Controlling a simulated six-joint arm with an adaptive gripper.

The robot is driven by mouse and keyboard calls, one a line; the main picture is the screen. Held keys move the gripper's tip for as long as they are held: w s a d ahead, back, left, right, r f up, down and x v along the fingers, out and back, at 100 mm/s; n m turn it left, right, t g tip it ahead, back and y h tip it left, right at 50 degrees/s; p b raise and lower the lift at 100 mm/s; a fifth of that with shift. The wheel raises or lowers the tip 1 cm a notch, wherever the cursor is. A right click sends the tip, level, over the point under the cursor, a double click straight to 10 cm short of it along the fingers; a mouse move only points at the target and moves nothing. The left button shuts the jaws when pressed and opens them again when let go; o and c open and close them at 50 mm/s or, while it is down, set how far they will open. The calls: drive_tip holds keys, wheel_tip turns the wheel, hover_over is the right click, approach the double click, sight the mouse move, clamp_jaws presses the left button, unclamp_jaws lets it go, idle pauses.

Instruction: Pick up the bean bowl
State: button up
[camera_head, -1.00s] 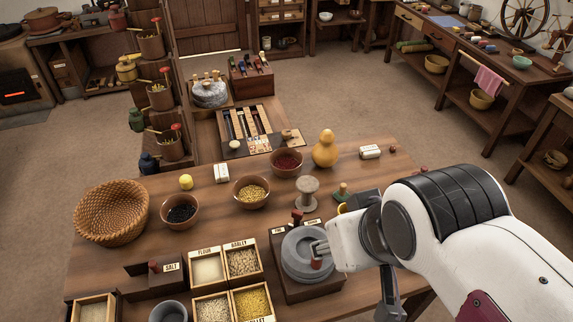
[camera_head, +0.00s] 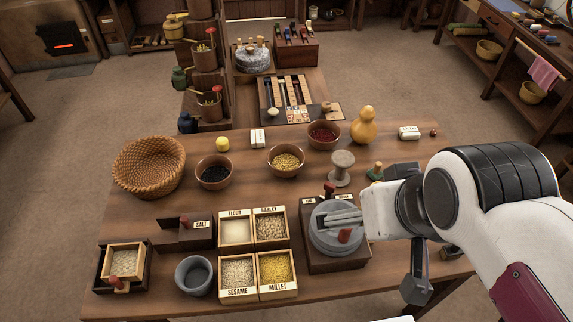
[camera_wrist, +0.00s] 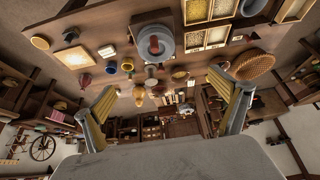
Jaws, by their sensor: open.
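Three brown bowls stand on the wooden table (camera_head: 150,222): one with black contents (camera_head: 214,172), one with yellow contents (camera_head: 286,161) and one with dark red contents (camera_head: 324,135). They carry no readable label, so I cannot tell for certain which holds beans. My gripper (camera_head: 340,219) shows over or in front of the grey quern at the table's right, to the right of and nearer than the bowls. In the wrist view, its two fingers (camera_wrist: 168,104) are wide apart with nothing between them. It is apart from all three bowls.
The quern (camera_head: 330,240) stands right of labelled grain boxes (camera_head: 257,247). A wicker basket (camera_head: 150,167), yellow gourd (camera_head: 364,125), grey spool (camera_head: 342,168) and grey cup (camera_head: 195,275) surround the bowls. Bare table lies between the bowls and the boxes.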

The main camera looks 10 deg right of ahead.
drive_tip(key=w+a+n+y, duration=0.1)
drive_tip(key=w+a+n, duration=0.1)
drive_tip(key=w, duration=1)
drive_tip(key=n+g+y, duration=0.1)
drive_tip(key=n+g, duration=0.1)
drive_tip(key=n, duration=0.2)
hover_over(283, 162)
drive_tip(key=s+d, duration=0.3)
drive_tip(key=s, duration=0.1)
wheel_tip(283, 162, down, 24)
drive_tip(key=shift+a, duration=0.2)
drive_tip(key=shift+f, duration=0.1)
drive_tip(key=shift+x, duration=1.25)
drive_tip(key=shift+a, duration=0.1)
drive_tip(key=shift+x, duration=2.55)
